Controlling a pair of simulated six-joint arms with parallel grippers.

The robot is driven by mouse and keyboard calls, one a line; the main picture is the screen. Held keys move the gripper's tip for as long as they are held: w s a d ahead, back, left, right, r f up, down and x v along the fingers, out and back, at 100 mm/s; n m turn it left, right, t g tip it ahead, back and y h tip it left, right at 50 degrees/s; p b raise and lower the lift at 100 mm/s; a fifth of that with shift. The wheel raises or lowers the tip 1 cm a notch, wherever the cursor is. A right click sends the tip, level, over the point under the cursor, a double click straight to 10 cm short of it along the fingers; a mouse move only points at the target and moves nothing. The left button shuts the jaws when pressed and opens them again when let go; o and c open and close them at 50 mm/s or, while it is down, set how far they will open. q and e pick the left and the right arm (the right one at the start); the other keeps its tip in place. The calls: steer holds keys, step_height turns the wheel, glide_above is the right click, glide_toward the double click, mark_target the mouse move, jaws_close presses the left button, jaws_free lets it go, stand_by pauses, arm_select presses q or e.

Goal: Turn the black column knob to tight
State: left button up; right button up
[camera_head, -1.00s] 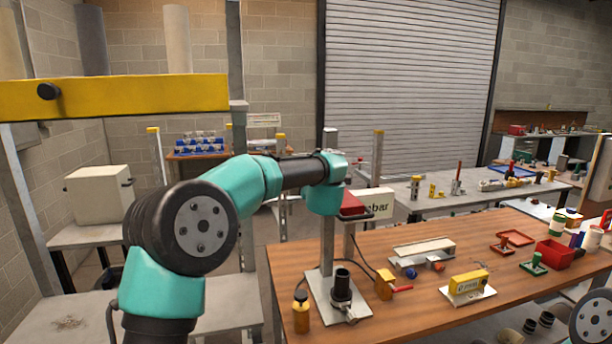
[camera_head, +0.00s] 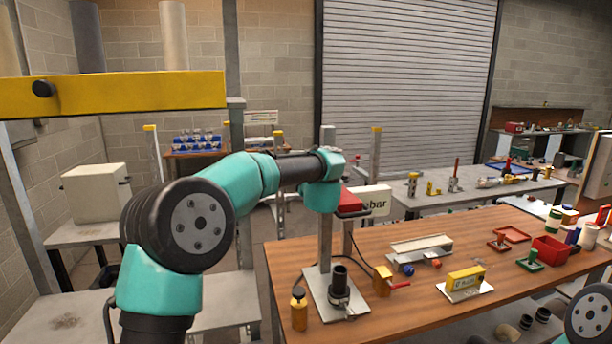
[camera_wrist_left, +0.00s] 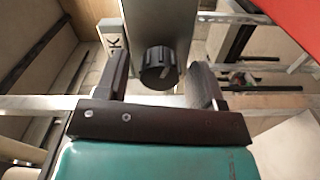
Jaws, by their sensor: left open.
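The black column knob (camera_wrist_left: 157,69) is round and ribbed and sits on the face of the grey metal column (camera_wrist_left: 158,20) in the left wrist view. My left gripper (camera_wrist_left: 160,72) is open, with one finger on each side of the knob. Gaps show between the fingers and the knob. In the head view the column (camera_head: 325,235) rises from a plate on the wooden table. My left wrist is in front of its upper part, and I cannot make out the knob or the fingers there. My right gripper is out of view.
A black cylinder (camera_head: 340,281) stands at the column's foot, with a yellow bottle (camera_head: 299,310) to its left. A red box (camera_head: 354,201) is close right of my left wrist. A yellow block (camera_head: 466,280), a red bin (camera_head: 551,249) and other parts lie farther right.

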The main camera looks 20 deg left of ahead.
arm_select(q)
steer(key=v, duration=1.7)
steer(key=shift+s+d, duration=0.15)
steer(key=shift+s, duration=0.05)
